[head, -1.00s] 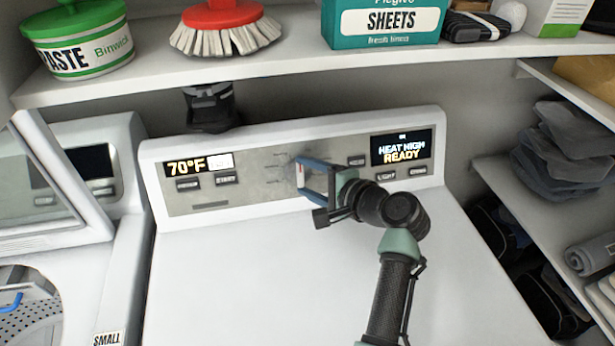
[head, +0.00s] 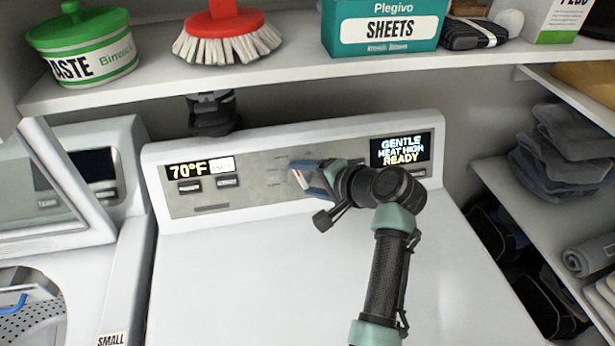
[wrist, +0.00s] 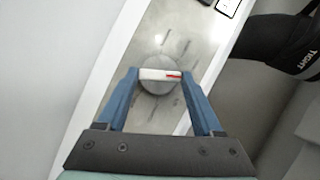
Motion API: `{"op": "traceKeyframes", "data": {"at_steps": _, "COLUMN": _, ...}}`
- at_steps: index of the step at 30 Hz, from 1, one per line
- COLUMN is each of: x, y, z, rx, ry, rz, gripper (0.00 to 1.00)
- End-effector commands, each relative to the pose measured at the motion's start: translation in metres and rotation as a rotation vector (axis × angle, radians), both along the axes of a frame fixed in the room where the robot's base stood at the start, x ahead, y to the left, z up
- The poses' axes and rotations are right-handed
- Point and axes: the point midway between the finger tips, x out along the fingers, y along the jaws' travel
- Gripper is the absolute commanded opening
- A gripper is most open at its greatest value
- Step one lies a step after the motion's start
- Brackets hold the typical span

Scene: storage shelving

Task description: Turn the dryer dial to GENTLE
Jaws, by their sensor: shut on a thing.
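The dryer (head: 300,270) is white with a grey control panel (head: 258,180) along its back. Its right display (head: 401,150) reads "GENTLE / HEAT HIGH / READY". The round grey dial (wrist: 157,88) shows in the wrist view, with a pale raised grip bar (wrist: 160,74) that has a red mark at one end. My gripper (wrist: 160,78) has its blue fingers on either side of this bar and is shut on it. In the head view my gripper (head: 304,178) is at the panel's middle, and the dial is mostly hidden behind it.
A shelf (head: 290,72) runs above the panel, with a green-lidded tub (head: 85,45), a red brush (head: 225,35) and a teal box (head: 383,25). A second white machine (head: 95,180) stands at left. Side shelves with folded cloths (head: 565,150) are at right. The dryer top is clear.

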Motion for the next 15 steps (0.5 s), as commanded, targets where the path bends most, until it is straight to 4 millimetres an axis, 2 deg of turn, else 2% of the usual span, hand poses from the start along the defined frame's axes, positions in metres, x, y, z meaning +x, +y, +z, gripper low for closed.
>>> {"op": "traceKeyframes", "data": {"at_steps": 7, "x": -0.0007, "y": 0.0009, "z": -0.0016, "rx": 0.0, "ry": 0.003, "rz": 0.002, "gripper": 0.12}}
{"op": "traceKeyframes", "data": {"at_steps": 8, "x": -0.0007, "y": 0.0009, "z": -0.0016, "rx": 0.0, "ry": 0.003, "rz": 0.003, "gripper": 0.71}}
{"op": "traceKeyframes", "data": {"at_steps": 12, "x": -0.0006, "y": 0.0007, "z": -0.0013, "rx": 0.001, "ry": 0.003, "rz": 0.002, "gripper": 0.97}}
{"op": "traceKeyframes", "data": {"at_steps": 15, "x": -0.0004, "y": 0.0006, "z": -0.0009, "rx": 0.001, "ry": 0.002, "rz": 0.001, "gripper": 0.98}}
